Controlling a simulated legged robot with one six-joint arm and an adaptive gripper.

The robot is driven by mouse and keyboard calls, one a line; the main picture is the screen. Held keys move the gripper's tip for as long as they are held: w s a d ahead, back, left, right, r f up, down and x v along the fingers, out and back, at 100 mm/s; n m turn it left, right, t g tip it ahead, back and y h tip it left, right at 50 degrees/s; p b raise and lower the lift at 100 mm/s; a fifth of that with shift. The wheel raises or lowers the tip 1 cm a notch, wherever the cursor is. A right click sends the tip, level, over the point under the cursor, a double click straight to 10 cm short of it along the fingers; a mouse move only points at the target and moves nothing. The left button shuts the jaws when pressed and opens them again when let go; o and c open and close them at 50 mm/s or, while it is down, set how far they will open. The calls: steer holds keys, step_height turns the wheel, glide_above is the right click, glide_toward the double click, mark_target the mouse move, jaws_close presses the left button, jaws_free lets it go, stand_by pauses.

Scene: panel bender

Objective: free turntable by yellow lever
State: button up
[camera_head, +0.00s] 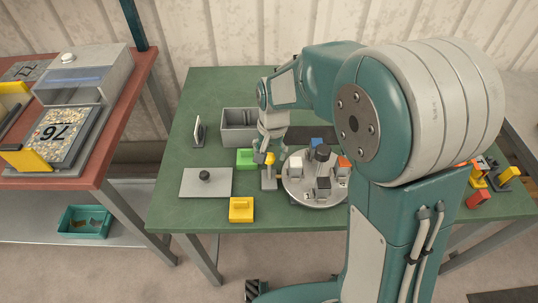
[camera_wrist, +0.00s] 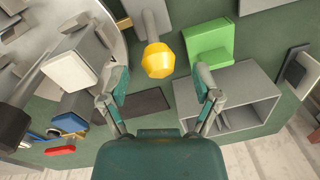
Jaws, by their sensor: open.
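The lever is a grey post (camera_head: 268,182) with a yellow faceted knob (camera_head: 270,159) at its top. It stands at the left edge of the round grey turntable (camera_head: 299,194). In the wrist view the yellow knob (camera_wrist: 158,60) lies just ahead of and between my fingertips, with a gap on each side. My gripper (camera_wrist: 160,76) is open and empty. In the head view my gripper (camera_head: 264,153) is over the lever, pointing down, and partly hides it.
A green block (camera_head: 246,158) and a grey open bin (camera_head: 238,127) are close behind and left of the lever. A grey plate with a black knob (camera_head: 205,176) and a yellow block (camera_head: 241,209) lie left and in front. The green table (camera_head: 205,90) is clear at the back left.

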steer(key=shift+f, duration=1)
jaws_close()
